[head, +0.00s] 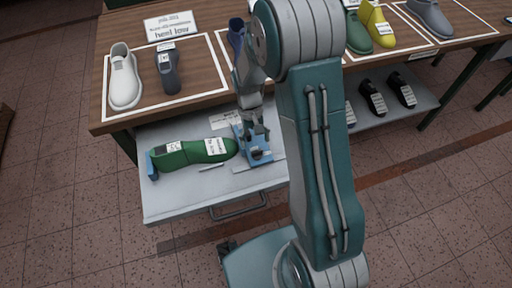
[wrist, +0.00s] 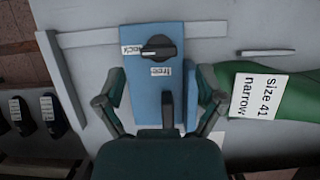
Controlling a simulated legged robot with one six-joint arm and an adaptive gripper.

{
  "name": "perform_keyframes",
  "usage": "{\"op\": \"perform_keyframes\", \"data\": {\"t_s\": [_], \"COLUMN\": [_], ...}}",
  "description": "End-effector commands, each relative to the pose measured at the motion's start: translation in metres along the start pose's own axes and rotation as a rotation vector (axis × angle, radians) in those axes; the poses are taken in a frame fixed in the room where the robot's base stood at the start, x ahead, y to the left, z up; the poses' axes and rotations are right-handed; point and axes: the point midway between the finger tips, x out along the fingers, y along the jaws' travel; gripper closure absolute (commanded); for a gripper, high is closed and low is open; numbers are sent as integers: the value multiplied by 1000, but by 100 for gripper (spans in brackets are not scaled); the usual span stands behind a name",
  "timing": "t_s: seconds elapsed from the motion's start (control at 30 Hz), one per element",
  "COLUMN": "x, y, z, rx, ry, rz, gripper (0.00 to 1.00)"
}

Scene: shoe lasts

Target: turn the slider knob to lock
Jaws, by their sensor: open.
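The slider (wrist: 140,95) is a blue block with a round black knob (wrist: 158,48) on its face. The knob's bar lies roughly crosswise in the wrist view; which end is its pointer I cannot tell. A "lock" label (wrist: 132,50) is left of the knob and a "free" label (wrist: 160,71) is just below it. In the head view the blue slider (head: 262,157) sits on the grey drawer, partly hidden by my gripper (head: 254,128). In the wrist view my gripper (wrist: 161,84) is open, fingers on either side of the block, fingertips short of the knob.
A green last (wrist: 285,98) labelled size 41 narrow lies right of the slider; it also shows in the head view (head: 185,153). A blue end stop (head: 152,166) is at its far end. A pale rail (wrist: 90,38) runs by the slider. Lasts stand on the wooden table (head: 215,88).

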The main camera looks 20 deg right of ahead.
Motion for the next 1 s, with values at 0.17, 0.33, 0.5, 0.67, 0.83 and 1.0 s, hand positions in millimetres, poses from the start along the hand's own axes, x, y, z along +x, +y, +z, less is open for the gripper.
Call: {"op": "perform_keyframes", "data": {"t_s": [0.17,0.33,0.5,0.67,0.83,1.0], "x": [-40,-69,-83,-85,-84,-84], "y": [0,-1,-1,-1,-1,-1], "z": [-2,-2,-1,-1,-1,-1], "rx": [0,0,0,0,0,0], "ry": [4,1,-1,-1,-2,-2], "rz": [0,1,1,1,0,0], "gripper": [11,11,11,11,11,11]}}
